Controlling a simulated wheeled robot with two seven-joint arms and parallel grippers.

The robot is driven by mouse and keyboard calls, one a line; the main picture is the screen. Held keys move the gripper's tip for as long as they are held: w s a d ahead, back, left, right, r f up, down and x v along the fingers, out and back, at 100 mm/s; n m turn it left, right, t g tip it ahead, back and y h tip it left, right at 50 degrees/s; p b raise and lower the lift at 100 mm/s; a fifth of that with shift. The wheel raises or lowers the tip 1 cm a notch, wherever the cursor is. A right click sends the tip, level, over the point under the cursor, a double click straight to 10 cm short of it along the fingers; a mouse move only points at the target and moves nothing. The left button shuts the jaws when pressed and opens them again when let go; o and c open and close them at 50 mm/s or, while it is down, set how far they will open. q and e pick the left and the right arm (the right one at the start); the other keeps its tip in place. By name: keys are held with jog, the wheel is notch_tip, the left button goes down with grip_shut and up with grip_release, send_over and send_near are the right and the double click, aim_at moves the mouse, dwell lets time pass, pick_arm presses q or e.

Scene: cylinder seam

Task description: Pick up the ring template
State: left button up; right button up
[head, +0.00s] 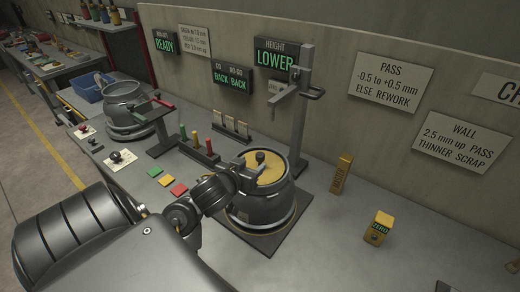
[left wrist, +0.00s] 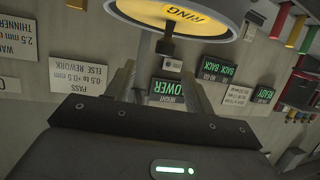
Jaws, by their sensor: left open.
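The ring template is a yellow disc (head: 272,175) with a dark knob, seated in the top of a grey metal cylinder (head: 262,208). In the left wrist view the yellow disc (left wrist: 185,14) shows at the top, upside down, reading "RING", with its dark knob (left wrist: 165,46) pointing toward the jaws. My left gripper (head: 254,166) is at the knob, its jaws open. In the left wrist view the fingers (left wrist: 160,80) stand on either side of the knob's line; contact cannot be told. My right gripper is not in view.
A tall gauge stand (head: 300,120) rises just behind the cylinder. A yellow upright block (head: 341,175) and a ZERO block (head: 379,228) stand to its right. Colored pads (head: 166,180) lie left. Another cylinder (head: 124,102) stands back left. The bench's front right is mostly clear.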

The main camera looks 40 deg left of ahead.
aim_at(258, 159)
pick_arm(q)
jog(key=b+x, duration=0.2)
jog(key=x, duration=0.2)
jog(key=shift+a+f, duration=0.1)
jog(key=shift+f, duration=0.1)
jog(key=shift+r, duration=0.1)
jog(key=shift+w+a+f+b, duration=0.2)
jog(key=shift+w+b, duration=0.05)
jog(key=shift+b, duration=0.3)
jog(key=b+x, duration=0.2)
jog(key=x, duration=0.2)
jog(key=shift+s+a+f+b, duration=0.1)
jog(key=shift+s+f+b, duration=0.1)
jog(key=shift+b, duration=0.15)
jog(key=shift+w+a, duration=0.1)
jog(key=shift+w, duration=0.35)
jog(key=shift+s+r, duration=0.1)
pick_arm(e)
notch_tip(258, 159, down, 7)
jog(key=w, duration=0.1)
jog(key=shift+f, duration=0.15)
pick_arm(q)
jog(key=shift+c, duration=0.7)
grip_shut()
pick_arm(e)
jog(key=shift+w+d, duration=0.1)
